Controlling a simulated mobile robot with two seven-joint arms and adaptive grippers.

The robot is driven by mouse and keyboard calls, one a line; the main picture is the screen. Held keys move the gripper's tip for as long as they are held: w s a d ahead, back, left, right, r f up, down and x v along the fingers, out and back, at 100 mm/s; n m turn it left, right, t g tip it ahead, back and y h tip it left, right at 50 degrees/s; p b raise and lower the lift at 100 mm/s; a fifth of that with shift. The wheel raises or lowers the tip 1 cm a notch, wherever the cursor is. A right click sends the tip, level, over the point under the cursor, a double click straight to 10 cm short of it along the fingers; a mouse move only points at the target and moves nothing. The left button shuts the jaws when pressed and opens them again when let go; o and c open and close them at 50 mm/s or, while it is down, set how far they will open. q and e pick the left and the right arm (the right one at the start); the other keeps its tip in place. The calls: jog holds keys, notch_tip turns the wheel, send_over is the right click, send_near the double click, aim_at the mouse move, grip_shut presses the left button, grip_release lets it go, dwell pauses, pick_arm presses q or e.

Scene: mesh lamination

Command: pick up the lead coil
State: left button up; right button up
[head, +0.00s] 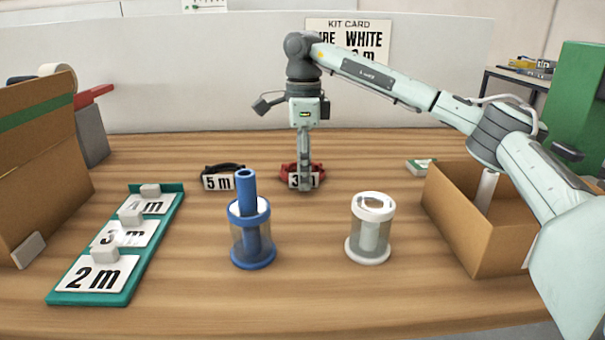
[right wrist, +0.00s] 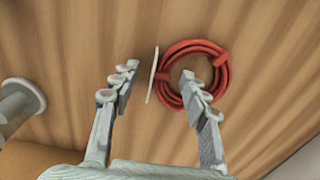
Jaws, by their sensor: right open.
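A red lead coil (head: 287,172) with a white 3 m tag (head: 295,181) lies on the table at the middle back. My right gripper (head: 304,186) points down over it. In the right wrist view my open right gripper (right wrist: 160,83) has one finger left of the tag (right wrist: 152,76) and the other in front of the coil's ring (right wrist: 222,75). The tag is between the fingers; I cannot tell whether they touch the coil. A black coil (head: 224,168) with a 5 m tag (head: 218,182) lies to the left. My left gripper is not in view.
A blue spool holder (head: 253,240) and a white one (head: 368,240) stand in front. A green tray (head: 160,235) with length cards is at left. Cardboard boxes stand at left (head: 40,165) and right (head: 455,235). A kit card (head: 348,40) is on the back panel.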

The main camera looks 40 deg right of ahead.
jog(key=shift+f, duration=0.2)
grip_shut()
jog(key=shift+r, duration=0.1)
notch_tip(320, 180, up, 4)
jog(key=shift+w+r, duration=0.1)
jog(key=shift+r, duration=0.15)
pick_arm(q)
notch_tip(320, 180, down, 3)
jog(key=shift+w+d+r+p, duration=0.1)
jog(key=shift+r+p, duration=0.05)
jog(key=shift+p, duration=0.45)
pick_arm(e)
jog(key=s+a+r, duration=0.2)
jog(key=a+r, duration=0.4)
jog(key=a, duration=0.5)
jog(key=shift+s+a+r, duration=0.2)
jog(key=shift+s, duration=0.05)
